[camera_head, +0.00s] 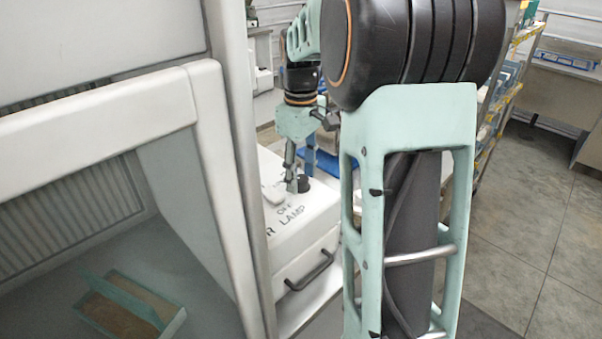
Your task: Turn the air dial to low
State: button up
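The white control box (318,232) stands right of the hood. Its top carries a lettered "LAMP" label and, left of it, a label of which only an "R" shows beside the hood post. A pale rocker-like switch (273,193) sits above "OFF" and "LAMP". A dark round knob (304,184) is farther right on the top. I cannot tell whether this knob is the air dial, and no pointer or low mark is readable. My gripper (293,184) points down at the box top, its tip close beside the dark knob. Contact and finger opening cannot be made out.
The hood's post (235,150) hides the box's left part. Inside the hood lies a teal-edged tray (130,305). A dark drawer handle (310,270) sticks out from the box front. Shelving stands behind; the floor (510,240) at right is clear.

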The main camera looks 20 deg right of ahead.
aim_at(301, 178)
notch_tip(301, 178, up, 12)
dwell(0.6)
dwell(0.5)
